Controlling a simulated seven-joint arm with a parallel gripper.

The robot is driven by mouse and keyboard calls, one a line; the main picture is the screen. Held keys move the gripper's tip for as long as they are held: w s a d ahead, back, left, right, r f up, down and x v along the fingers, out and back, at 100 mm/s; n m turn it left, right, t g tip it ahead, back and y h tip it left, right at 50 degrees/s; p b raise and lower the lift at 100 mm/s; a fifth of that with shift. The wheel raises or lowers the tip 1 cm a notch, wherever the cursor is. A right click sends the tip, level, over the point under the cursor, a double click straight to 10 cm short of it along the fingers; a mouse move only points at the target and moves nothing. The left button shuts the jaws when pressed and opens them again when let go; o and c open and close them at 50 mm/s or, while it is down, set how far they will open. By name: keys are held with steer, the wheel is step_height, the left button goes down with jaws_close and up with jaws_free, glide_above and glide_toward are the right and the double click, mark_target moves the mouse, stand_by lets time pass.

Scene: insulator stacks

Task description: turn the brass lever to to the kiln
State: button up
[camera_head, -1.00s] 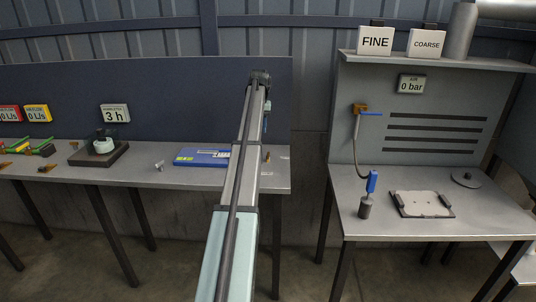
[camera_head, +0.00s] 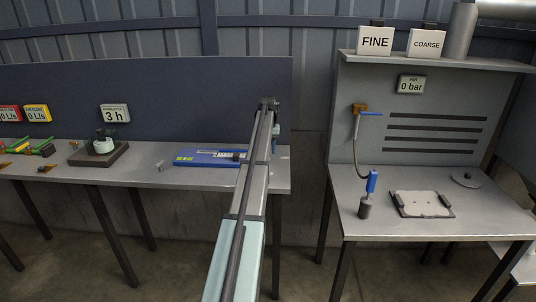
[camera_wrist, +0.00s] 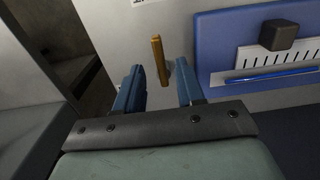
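A slim brass bar (camera_wrist: 160,60), which looks like the lever, stands out from a light grey surface in the wrist view. My gripper (camera_wrist: 158,85) has its two blue fingers spread on either side of the bar's line. The bar shows between and just beyond the fingertips, and I see no finger touching it. In the head view my gripper (camera_head: 274,128) is above the right end of the left bench, and my arm hides what lies behind it. I cannot make out the kiln.
A blue panel (camera_wrist: 220,55) with a scale and dark knob lies right of the bar; it rests on the left bench (camera_head: 140,172) in the head view (camera_head: 208,157). A gap separates this bench from the right bench (camera_head: 350,185), with its blue-handled valve (camera_head: 362,110).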

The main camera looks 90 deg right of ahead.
steer(key=shift+f, duration=1.3)
steer(key=shift+c, duration=0.4)
jaws_close()
